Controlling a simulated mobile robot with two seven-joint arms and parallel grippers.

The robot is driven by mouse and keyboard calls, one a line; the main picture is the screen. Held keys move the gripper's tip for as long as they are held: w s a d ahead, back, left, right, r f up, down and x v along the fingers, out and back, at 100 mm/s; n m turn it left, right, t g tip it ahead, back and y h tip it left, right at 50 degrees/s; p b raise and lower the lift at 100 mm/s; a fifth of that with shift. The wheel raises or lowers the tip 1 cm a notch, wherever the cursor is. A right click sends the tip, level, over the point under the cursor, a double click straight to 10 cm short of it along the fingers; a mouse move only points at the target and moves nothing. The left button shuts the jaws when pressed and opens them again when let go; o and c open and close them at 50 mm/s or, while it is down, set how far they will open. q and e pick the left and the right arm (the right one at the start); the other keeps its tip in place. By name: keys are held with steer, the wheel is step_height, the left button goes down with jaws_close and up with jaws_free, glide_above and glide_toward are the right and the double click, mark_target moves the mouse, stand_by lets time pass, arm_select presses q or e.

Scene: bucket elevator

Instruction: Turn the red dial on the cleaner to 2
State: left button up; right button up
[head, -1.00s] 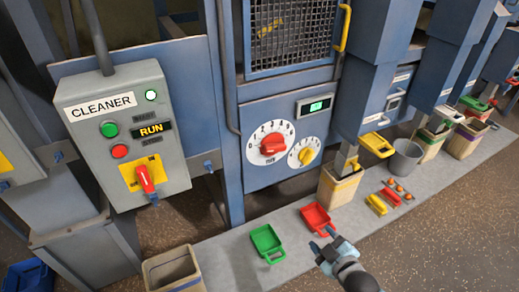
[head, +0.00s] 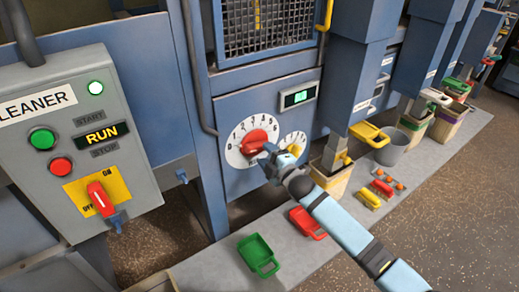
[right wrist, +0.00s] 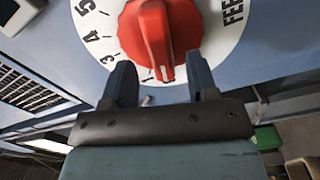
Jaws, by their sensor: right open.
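The red dial (head: 255,138) is a red knob on a white numbered disc on the blue machine panel. My right gripper (head: 266,160) is just below and in front of it in the head view. In the right wrist view the red dial (right wrist: 152,30) fills the top, with its pointer ridge down between the fingertips of my right gripper (right wrist: 160,80). The jaws are open, with gaps beside the ridge. The number at the pointer tip cannot be read; 3, 4 and 5 show to its left. My left gripper is not in view.
A yellow-knobbed dial (head: 291,146) sits close right, partly behind my gripper. The cleaner box (head: 95,150) with a red switch (head: 101,200) stands left. A green scoop (head: 258,254) and red scoop (head: 306,222) lie on the ledge below. A display (head: 298,95) is above.

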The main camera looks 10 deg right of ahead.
mark_target(261, 149)
steer(key=x, duration=0.4)
steer(key=shift+w+a, duration=0.1)
steer(key=shift+w, duration=0.05)
steer(key=shift+c, duration=0.4)
steer(key=c, duration=0.8)
steer(key=shift+c, duration=0.2)
